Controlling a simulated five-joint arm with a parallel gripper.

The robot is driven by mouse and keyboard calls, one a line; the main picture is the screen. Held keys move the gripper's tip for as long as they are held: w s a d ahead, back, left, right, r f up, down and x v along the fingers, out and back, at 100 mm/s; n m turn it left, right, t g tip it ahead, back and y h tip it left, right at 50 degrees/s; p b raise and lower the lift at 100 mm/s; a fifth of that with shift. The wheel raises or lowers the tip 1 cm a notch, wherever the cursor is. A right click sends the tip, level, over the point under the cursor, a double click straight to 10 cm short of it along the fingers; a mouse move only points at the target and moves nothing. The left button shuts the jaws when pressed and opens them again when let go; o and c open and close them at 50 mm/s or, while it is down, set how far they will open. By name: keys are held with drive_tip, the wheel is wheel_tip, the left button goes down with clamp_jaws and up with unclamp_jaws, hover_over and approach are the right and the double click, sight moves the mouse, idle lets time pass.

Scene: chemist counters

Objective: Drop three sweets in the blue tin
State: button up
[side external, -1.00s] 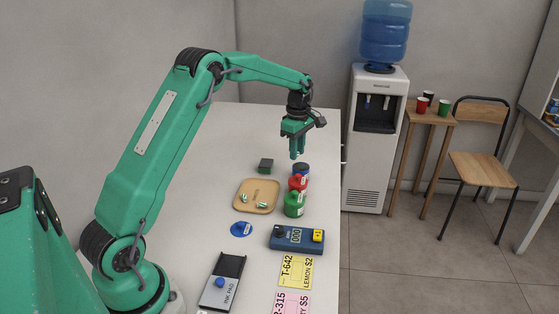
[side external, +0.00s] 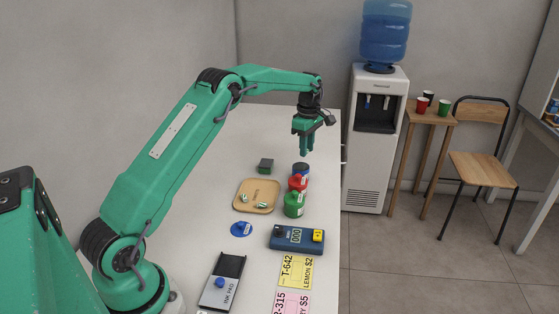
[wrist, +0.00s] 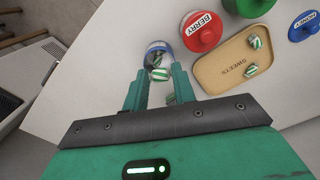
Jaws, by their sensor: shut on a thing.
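The blue tin (side external: 301,168) stands open near the counter's right edge; the wrist view shows its rim (wrist: 147,57) with striped green-and-white contents visible inside. My gripper (side external: 303,152) is just above the tin, fingers pointing down. In the wrist view my gripper (wrist: 159,76) is shut on a striped sweet (wrist: 160,75), which overlaps the tin's near rim. Two sweets, one upper (wrist: 256,42) and one lower (wrist: 251,70), lie on the tan tray (side external: 250,207).
The red berry tin (side external: 298,184) and green tin (side external: 294,205) stand in line with the blue tin.

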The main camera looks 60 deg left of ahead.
sight(305, 175)
drive_tip(key=shift+f, duration=2.75)
drive_tip(key=o, duration=1)
drive_tip(key=shift+r, duration=0.15)
wheel_tip(305, 175, up, 7)
drive_tip(key=shift+r, duration=0.3)
